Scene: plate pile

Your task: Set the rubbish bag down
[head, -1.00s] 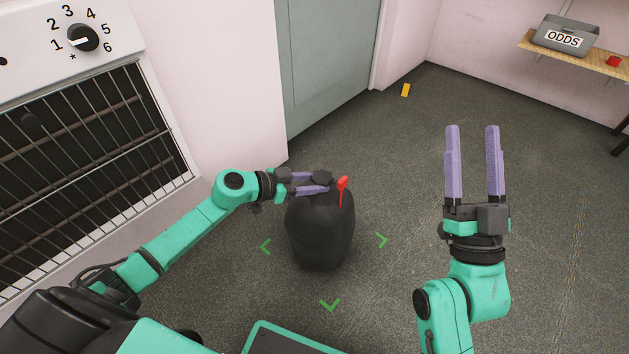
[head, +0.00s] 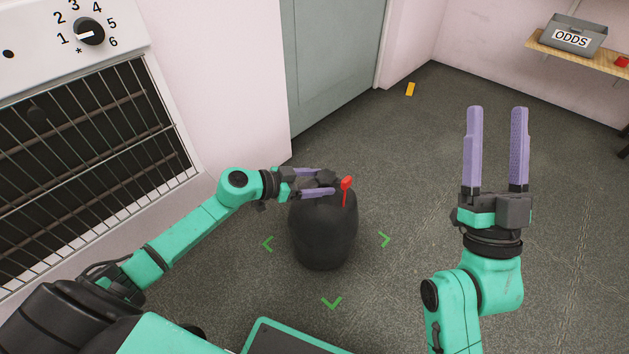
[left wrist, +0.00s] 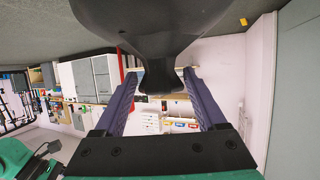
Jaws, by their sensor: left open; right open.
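The black rubbish bag (head: 323,235) stands upright on the floor between green corner marks (head: 332,303). A red tag (head: 346,186) sticks up at its top. My left gripper (head: 328,182) is open at the bag's knotted neck, with one finger on each side of it. In the left wrist view the bag (left wrist: 150,22) hangs in from the top, and its neck lies between the spread fingers (left wrist: 162,78) with gaps at both sides. My right gripper (head: 498,112) is open and empty, to the right of the bag.
An oven-like unit with a wire grille (head: 85,150) stands at the left. A grey door (head: 335,60) is behind the bag. A yellow block (head: 410,89) lies on the floor. A shelf holds a grey ODDS box (head: 572,38). Floor right of the bag is clear.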

